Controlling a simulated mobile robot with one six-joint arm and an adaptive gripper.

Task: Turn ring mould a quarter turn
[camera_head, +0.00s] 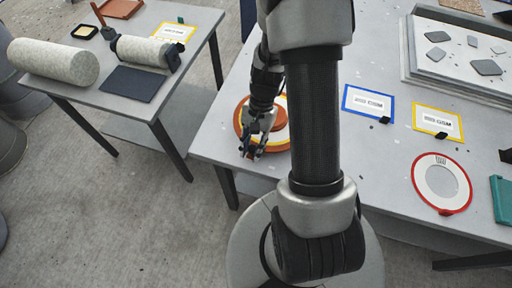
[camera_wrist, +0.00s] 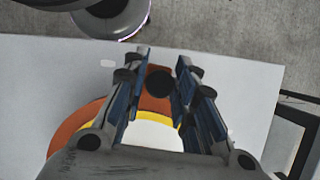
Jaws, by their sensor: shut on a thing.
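The ring mould is a round orange piece (camera_head: 240,119) with a yellow ring, lying on the main table near its front left edge in the head view. The wrist view shows its orange rim (camera_wrist: 78,130), yellow band and white middle, partly hidden by my gripper. My gripper (camera_head: 251,150) reaches down at the mould's near edge. In the wrist view, my gripper's blue-lined fingers (camera_wrist: 158,85) stand on either side of an orange tab on the rim, with a dark round spot at its end. The fingers are shut on this part. My arm hides the mould's right side.
Blue-framed (camera_head: 368,103) and yellow-framed (camera_head: 438,121) cards lie right of my arm, with a red-rimmed disc (camera_head: 416,187) nearer the front. A grey tray (camera_head: 409,60) stands at the back right. A side table (camera_head: 91,98) with rolls is at the left, across a gap.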

